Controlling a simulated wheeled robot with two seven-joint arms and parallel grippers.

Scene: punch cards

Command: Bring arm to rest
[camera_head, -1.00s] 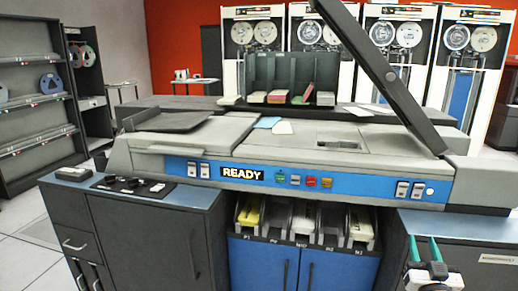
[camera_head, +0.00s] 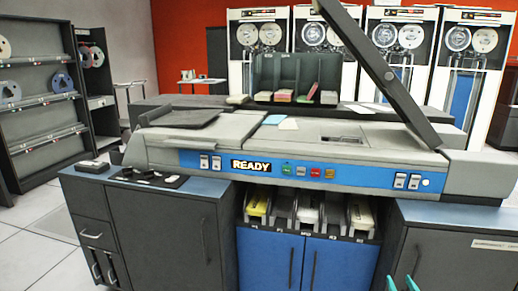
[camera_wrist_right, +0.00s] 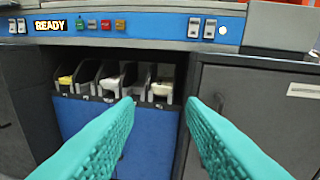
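My right gripper (camera_head: 402,284) shows only as two teal fingertips at the bottom right edge of the head view. In the right wrist view its two teal fingers (camera_wrist_right: 160,125) are spread apart with nothing between them. They point toward the front of the card machine (camera_head: 330,180), below its blue panel. The gripper is apart from the machine and the cabinets. The rest of my right arm is outside the head view. My left gripper is not in view.
Pockets with cards (camera_head: 308,207) sit above blue doors (camera_head: 285,260). Grey cabinets (camera_head: 165,240) flank them. A raised dark lid (camera_head: 385,75) leans over the machine. Small dark items lie on a mat (camera_head: 148,179) at the left. Open floor (camera_head: 40,240) lies at the left front.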

